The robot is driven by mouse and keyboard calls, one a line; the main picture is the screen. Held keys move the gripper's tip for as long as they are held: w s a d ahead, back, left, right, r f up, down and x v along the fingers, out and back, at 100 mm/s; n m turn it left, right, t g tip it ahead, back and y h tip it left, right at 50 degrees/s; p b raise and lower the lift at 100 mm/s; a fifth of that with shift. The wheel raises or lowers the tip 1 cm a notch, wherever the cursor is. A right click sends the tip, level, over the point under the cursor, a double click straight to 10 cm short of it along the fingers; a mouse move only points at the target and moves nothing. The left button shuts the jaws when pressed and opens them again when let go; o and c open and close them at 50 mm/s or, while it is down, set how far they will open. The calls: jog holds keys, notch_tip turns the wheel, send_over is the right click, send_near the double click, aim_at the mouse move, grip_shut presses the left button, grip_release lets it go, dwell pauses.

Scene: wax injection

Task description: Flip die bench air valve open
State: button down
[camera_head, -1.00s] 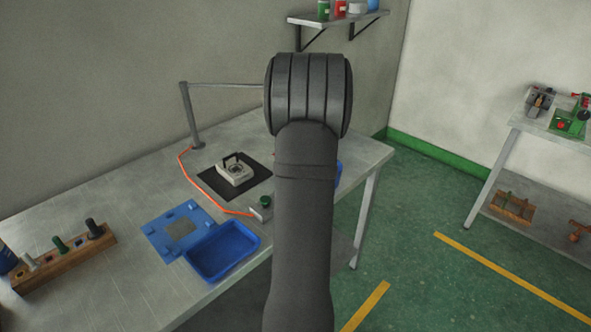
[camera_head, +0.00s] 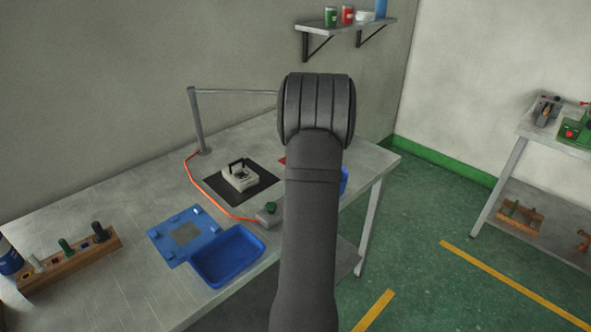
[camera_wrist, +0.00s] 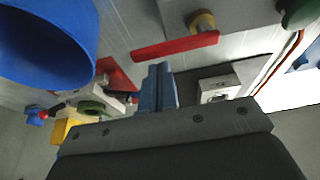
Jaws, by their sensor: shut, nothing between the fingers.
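The air valve shows in the wrist view as a long red lever (camera_wrist: 168,47) on a brass fitting (camera_wrist: 202,21). The fitting sits on a grey block at the top. My gripper (camera_wrist: 157,88) shows its blue fingers together and empty, just below the lever's middle in the picture. I cannot tell whether they touch it. In the head view my arm covers the gripper and most of the valve's area.
The bench (camera_head: 128,207) carries a die on a black mat (camera_head: 259,187), a green-button box (camera_head: 268,218), a blue fixture plate (camera_head: 167,246), a blue tray (camera_head: 229,258) and a wooden rack (camera_head: 75,264). A blue round container (camera_wrist: 45,45) stands close in the wrist view.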

jog(key=shift+s+d, duration=0.25)
jog(key=shift+s+d, duration=0.15)
jog(key=shift+d, duration=0.15)
dwell(0.8)
jog(key=m, duration=0.3)
jog(key=shift+s+d+t+h, duration=0.25)
jog(key=shift+s+t+h, duration=0.1)
jog(key=shift+t+h, duration=0.05)
jog(key=m, duration=0.1)
jog(key=s+m, duration=0.1)
jog(key=d+m+h, duration=0.1)
jog(key=m, duration=0.1)
jog(key=shift+s, duration=0.25)
jog(key=m, duration=0.1)
jog(key=s+m+h, duration=0.1)
jog(key=m, duration=0.1)
jog(key=s+m, duration=0.1)
jog(key=shift+d+m+h, duration=0.25)
jog(key=shift+m+h, duration=0.15)
jog(key=s+m, duration=0.1)
jog(key=m+h, duration=0.1)
jog(key=m, duration=0.1)
jog(key=shift+s+m, duration=0.3)
jog(key=shift+s, duration=0.1)
jog(key=shift+a, duration=0.1)
jog(key=shift+w+a, duration=0.4)
jog(key=shift+a, duration=0.25)
jog(key=shift+w, duration=0.1)
